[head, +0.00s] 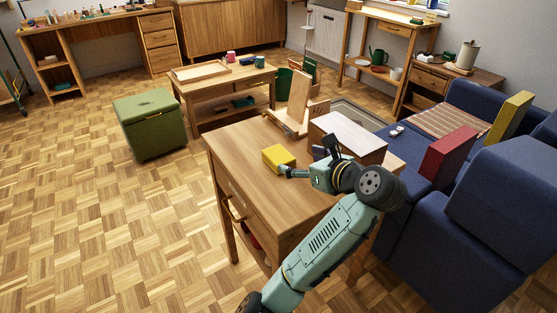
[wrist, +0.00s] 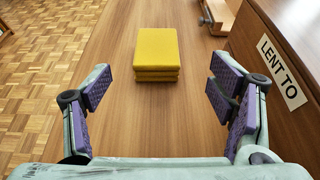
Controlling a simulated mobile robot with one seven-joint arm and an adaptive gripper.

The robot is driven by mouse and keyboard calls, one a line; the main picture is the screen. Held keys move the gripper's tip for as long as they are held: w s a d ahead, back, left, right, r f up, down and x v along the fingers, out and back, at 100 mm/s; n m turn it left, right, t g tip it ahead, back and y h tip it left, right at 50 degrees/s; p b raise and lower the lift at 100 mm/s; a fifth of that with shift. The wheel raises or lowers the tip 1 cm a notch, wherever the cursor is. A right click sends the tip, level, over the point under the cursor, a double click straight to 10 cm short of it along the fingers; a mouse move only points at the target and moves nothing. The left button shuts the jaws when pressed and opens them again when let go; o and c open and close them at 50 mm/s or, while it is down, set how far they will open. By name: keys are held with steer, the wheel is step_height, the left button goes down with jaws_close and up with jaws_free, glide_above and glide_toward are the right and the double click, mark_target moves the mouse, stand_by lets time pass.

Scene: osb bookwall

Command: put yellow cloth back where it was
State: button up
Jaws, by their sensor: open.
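The yellow cloth (wrist: 157,52) is a neat folded block, lying flat on the wooden table. In the head view the yellow cloth (head: 278,158) is near the middle of the tabletop, just left of my gripper. My gripper (wrist: 157,90) is open and empty, its purple-padded fingers spread wide. The cloth lies ahead of the fingers, between their lines, and they do not touch it. In the head view my gripper (head: 292,172) is partly hidden by my own wrist.
A wooden box (wrist: 290,70) labelled "LENT TO" stands close to the right finger. A wooden stand (head: 296,105) is at the table's back. Bare tabletop (head: 240,150) lies left of the cloth.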

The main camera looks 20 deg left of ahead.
mark_target(279, 155)
steer(key=x, duration=0.4)
steer(key=shift+a, duration=0.25)
steer(key=p+x, duration=0.1)
steer(key=x, duration=0.4)
steer(key=shift+a+f, duration=0.1)
steer(key=shift+f, duration=0.05)
steer(key=c, duration=1.3)
steer(key=shift+c, duration=0.2)
